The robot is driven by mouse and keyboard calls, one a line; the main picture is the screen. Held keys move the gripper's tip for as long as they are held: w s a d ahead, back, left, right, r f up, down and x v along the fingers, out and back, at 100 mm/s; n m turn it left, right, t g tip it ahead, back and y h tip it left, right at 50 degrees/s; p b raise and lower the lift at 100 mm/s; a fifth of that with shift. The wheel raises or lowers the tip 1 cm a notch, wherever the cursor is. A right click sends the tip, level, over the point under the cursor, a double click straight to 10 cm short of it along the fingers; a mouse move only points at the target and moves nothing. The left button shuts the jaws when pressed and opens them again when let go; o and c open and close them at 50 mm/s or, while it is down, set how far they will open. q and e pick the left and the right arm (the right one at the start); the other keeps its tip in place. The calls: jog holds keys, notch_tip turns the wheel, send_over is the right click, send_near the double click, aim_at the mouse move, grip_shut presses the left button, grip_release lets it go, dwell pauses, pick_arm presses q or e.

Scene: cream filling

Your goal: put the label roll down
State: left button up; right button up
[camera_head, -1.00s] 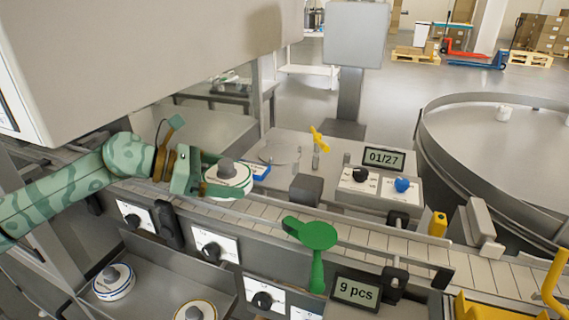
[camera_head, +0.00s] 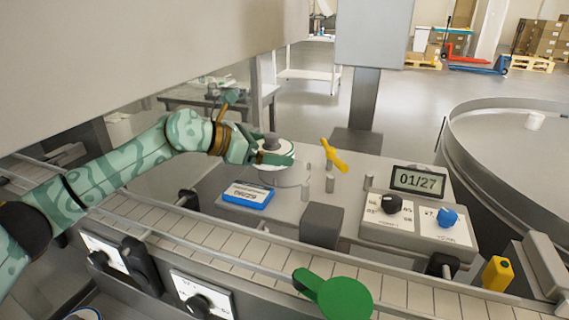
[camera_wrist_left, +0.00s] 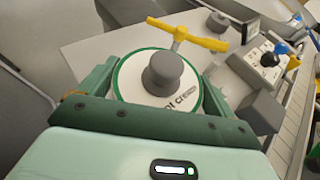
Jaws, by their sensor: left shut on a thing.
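The label roll (camera_head: 283,147) is a white disc with a green rim and a grey knob on top. My left gripper (camera_head: 268,153) is shut on it, holding it over the left rear part of the grey labelling machine top. In the left wrist view the label roll (camera_wrist_left: 146,100) lies between the two green fingers, its face towards the camera. A round plate (camera_head: 291,178) on the machine top shows partly beneath the roll. I cannot tell whether the roll touches it. My right gripper is not in view.
A yellow lever (camera_head: 334,155) stands on a post right beside the roll. A blue-framed counter (camera_head: 248,195) lies in front. A dark grey block (camera_head: 321,225), a 01/27 display (camera_head: 418,179) and a knob panel sit further right. The conveyor (camera_head: 230,255) runs along the front.

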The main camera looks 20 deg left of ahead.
aim_at(284, 171)
pick_arm(q)
jog(key=shift+w+d, duration=1.05)
jog(key=shift+w+d+f+b, duration=0.1)
jog(key=shift+d+f+b, duration=0.05)
jog(key=shift+b, duration=0.2)
notch_tip(284, 171, down, 4)
jog(key=shift+r+b, duration=0.2)
jog(key=shift+b, duration=0.7)
jog(key=shift+r, duration=0.25)
